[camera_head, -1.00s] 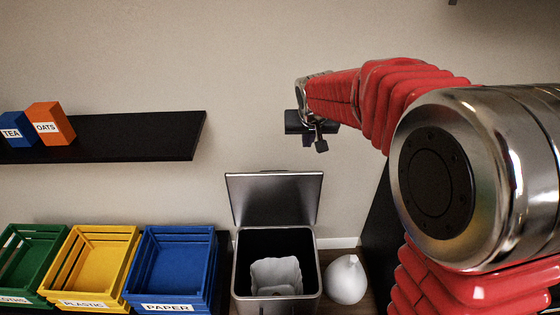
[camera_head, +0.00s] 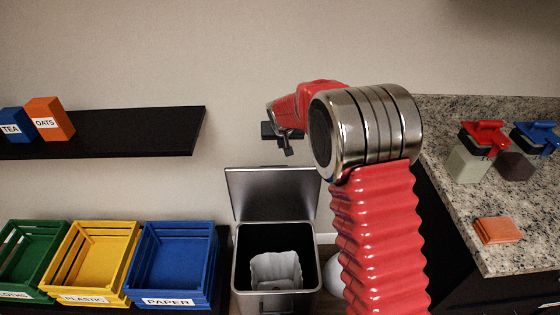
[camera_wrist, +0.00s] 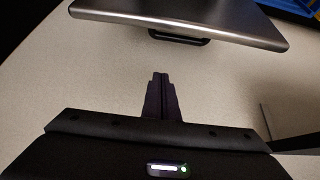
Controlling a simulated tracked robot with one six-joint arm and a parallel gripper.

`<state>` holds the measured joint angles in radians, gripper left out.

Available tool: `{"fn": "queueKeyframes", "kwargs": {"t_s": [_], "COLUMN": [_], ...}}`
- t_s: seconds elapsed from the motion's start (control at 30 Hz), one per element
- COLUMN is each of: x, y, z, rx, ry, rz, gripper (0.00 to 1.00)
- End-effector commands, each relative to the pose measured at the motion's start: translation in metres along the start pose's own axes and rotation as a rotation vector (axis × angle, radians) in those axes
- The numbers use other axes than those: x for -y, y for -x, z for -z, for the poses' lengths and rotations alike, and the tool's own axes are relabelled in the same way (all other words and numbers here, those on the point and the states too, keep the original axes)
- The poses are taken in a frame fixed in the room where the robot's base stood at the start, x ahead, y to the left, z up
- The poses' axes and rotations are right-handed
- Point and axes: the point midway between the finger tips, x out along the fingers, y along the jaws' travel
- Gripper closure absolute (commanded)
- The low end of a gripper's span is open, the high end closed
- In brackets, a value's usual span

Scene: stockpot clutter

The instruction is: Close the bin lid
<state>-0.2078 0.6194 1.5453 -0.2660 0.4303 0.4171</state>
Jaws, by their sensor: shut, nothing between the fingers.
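The bin (camera_head: 240,285) stands on the floor in the lower middle of the head view, with a pale liner or bag (camera_head: 276,270) inside. Its grey metal lid (camera_head: 272,194) is open and stands up at the back of the bin. My gripper (camera_head: 287,150) is above the lid, apart from it, its fingers pointing down. In the wrist view my gripper's fingers (camera_wrist: 161,82) are together and empty. The lid (camera_wrist: 190,18) lies ahead of them at the top of that view, with a dark handle (camera_wrist: 178,38) under its edge.
Green, yellow and blue crates (camera_head: 172,262) stand left of the bin. A black shelf (camera_head: 140,132) with two boxes is on the wall. A white rounded object, partly hidden by my arm, is right of the bin. A granite counter (camera_head: 450,205) with containers is at right.

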Motion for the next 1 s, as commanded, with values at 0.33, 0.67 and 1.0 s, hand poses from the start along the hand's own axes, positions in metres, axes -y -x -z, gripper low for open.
{"fn": "queueKeyframes", "kwargs": {"t_s": [0.33, 0.67, 1.0], "x": [0.0, 0.0, 0.0], "y": [-0.006, -0.039, -0.078], "z": [-0.001, -0.001, -0.001], "rx": [0.002, 0.002, 0.002], "ry": [0.001, 0.001, 0.001], "rz": [-0.001, 0.0, -0.001], "gripper": [1.0, 1.0, 1.0]}}
